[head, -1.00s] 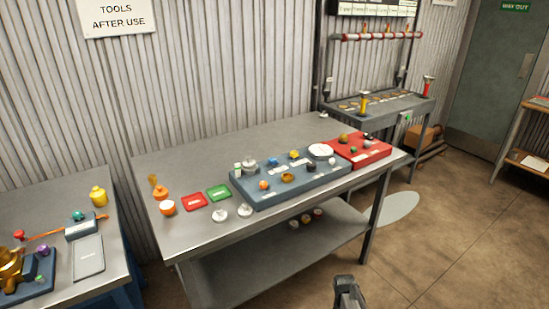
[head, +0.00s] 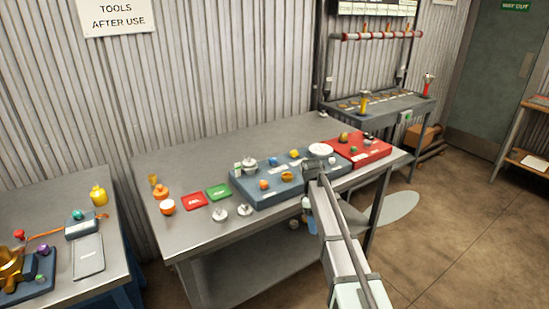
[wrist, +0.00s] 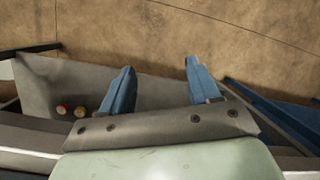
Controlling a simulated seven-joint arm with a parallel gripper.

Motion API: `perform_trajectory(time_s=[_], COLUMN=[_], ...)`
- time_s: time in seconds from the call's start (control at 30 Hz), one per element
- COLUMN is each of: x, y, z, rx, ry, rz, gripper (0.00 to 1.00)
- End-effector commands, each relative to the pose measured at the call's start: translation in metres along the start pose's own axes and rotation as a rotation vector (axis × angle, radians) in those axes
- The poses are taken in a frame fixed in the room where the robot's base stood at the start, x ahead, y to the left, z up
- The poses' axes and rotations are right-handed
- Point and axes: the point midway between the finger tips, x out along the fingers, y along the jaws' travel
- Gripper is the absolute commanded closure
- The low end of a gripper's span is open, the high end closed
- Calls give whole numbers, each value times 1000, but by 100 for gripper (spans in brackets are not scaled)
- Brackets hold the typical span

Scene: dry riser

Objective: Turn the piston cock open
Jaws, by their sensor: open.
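A blue-grey panel (head: 262,196) and a red panel (head: 376,151) on the middle bench carry several small knobs and fittings. I cannot tell which is the piston cock. A brass ring-like fitting (head: 287,176), an orange knob (head: 264,184) and a white round dial (head: 321,149) sit on the blue-grey panel. My gripper (head: 309,228) hangs at the bench's front edge, off the panels, and my arm hides part of the panel's right front. In the wrist view my gripper (wrist: 160,68) is open and empty, its blue fingers apart over the floor and lower shelf.
Red and green plates (head: 218,192) and orange containers (head: 162,192) stand at the bench's left. The lower shelf (wrist: 45,80) holds small round pieces (wrist: 80,111). A side bench (head: 88,258) is at left, a rack table (head: 385,115) behind right.

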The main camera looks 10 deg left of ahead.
Motion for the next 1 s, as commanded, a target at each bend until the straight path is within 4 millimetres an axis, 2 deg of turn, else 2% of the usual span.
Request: perform_trajectory(time_s=[0.03,0.17,0.3,0.5,0.6,0.7,0.8,1.0], x=[-26,-86,-158,-246,-279,-299,-305,-291], y=[6,19,51,88,99,104,106,107], z=[-9,-31,-73,-122,-137,-145,-148,-160], rx=[-24,-81,-103,-93,-86,-82,-80,-79], ry=[10,69,232,477,564,617,639,643], rz=[14,43,78,105,112,114,114,114], gripper=[39,39,39,39,39,39,39,39])
